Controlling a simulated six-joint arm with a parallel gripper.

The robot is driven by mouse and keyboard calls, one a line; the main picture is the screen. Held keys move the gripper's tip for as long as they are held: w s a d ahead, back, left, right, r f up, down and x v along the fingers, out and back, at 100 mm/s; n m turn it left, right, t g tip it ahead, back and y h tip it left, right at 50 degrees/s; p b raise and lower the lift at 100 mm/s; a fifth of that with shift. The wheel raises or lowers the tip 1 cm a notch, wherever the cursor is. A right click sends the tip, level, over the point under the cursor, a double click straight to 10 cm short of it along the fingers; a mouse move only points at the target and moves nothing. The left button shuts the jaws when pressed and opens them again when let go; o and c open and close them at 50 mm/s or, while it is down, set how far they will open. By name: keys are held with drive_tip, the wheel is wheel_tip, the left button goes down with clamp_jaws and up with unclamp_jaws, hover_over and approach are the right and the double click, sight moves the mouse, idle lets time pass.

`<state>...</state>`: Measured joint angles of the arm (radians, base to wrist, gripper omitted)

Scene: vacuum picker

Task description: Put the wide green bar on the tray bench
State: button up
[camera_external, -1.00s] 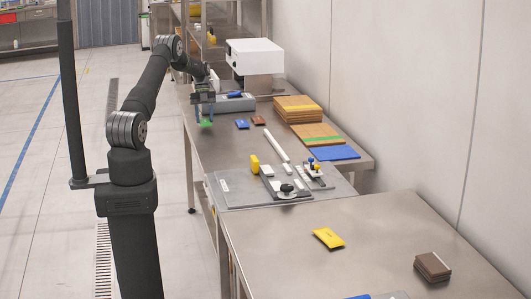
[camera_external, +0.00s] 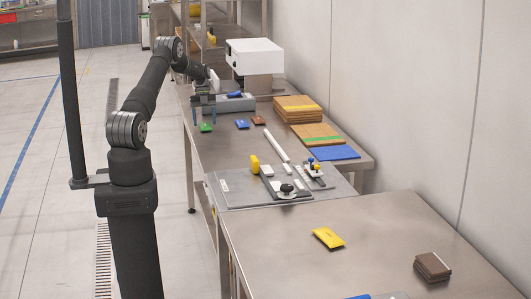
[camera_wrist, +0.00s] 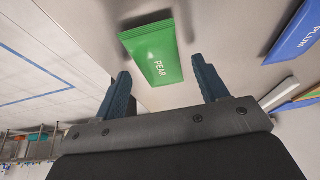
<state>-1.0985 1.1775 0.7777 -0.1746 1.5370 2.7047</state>
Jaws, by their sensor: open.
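The wide green bar (camera_external: 206,127), labelled PEAR, lies flat on the far steel bench (camera_external: 225,147) near its left edge. It also shows in the wrist view, where the green bar (camera_wrist: 152,52) lies just beyond the fingertips. My gripper (camera_external: 204,113) is open and empty, with its blue fingers pointing down above the bar. The fingers are apart from the bar. I cannot tell which surface is called the tray bench.
A blue packet (camera_external: 242,124) and a brown packet (camera_external: 258,120) lie in a row right of the green bar. A white-topped machine (camera_external: 255,55) stands behind. A grey fixture plate (camera_external: 235,197) is at the bench's near end. The near bench holds a yellow packet (camera_external: 328,238).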

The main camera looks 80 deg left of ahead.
sight(205, 124)
drive_tip(key=v, duration=1.1)
drive_tip(key=shift+a+r, duration=0.2)
drive_tip(key=shift+r, duration=0.05)
drive_tip(key=shift+f, duration=0.1)
drive_tip(key=x, duration=1.2)
drive_tip(key=shift+d+f, duration=0.1)
drive_tip(key=shift+d, duration=0.05)
wheel_tip(205, 124, up, 3)
drive_tip(key=shift+f, duration=0.1)
drive_tip(key=shift+r, duration=0.75)
